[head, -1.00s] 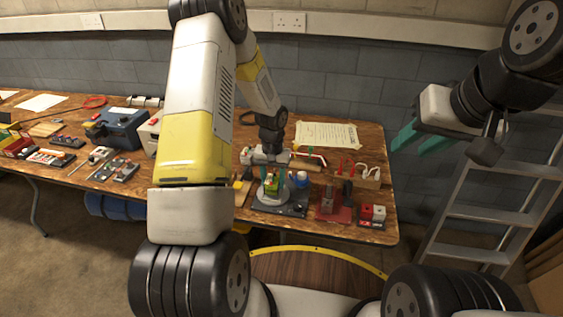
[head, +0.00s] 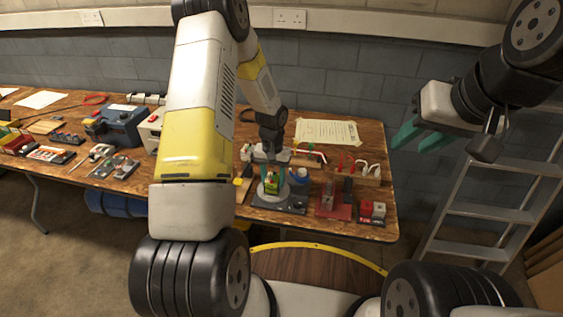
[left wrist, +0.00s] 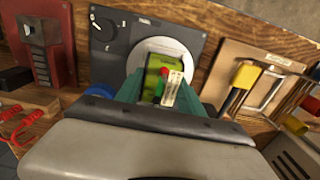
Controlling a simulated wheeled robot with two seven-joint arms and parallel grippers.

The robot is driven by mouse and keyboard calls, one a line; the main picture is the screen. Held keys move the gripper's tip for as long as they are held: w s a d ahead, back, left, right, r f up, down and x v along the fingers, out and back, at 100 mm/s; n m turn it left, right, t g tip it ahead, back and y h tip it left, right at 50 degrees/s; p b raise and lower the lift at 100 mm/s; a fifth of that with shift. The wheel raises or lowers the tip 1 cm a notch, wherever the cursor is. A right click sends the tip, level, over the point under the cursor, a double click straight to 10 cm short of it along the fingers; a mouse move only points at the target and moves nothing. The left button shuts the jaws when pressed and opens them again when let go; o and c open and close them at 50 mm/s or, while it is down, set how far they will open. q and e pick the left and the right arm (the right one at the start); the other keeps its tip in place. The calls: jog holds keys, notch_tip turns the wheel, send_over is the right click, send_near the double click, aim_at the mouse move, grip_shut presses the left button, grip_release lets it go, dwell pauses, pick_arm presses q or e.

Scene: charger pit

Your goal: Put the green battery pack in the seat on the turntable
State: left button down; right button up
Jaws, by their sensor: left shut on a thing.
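The green battery pack (head: 271,186) is between the fingers of my left gripper (head: 272,174), which is shut on it. In the left wrist view the pack (left wrist: 153,76) has a red part and a pale label. The turntable (left wrist: 183,47) shows there as a white disc on a dark plate, behind the pack; it is also in the head view (head: 264,199). The pack is over the disc; whether it touches or sits in the seat I cannot tell, as the pack and fingers hide it. My right gripper (head: 420,137) is open and empty, away from the bench.
A red fixture (head: 333,206) stands right of the turntable plate, with red and grey blocks (head: 373,210) beyond. A wooden holder (head: 366,178) with red and white loops is behind. A ladder (head: 485,212) stands at the right.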

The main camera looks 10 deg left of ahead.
pick_arm(q)
jog(key=shift+f, duration=0.3)
dwell(0.6)
jog(key=c, duration=0.6)
grip_release()
jog(key=shift+c, duration=0.2)
jog(key=shift+r, duration=3.5)
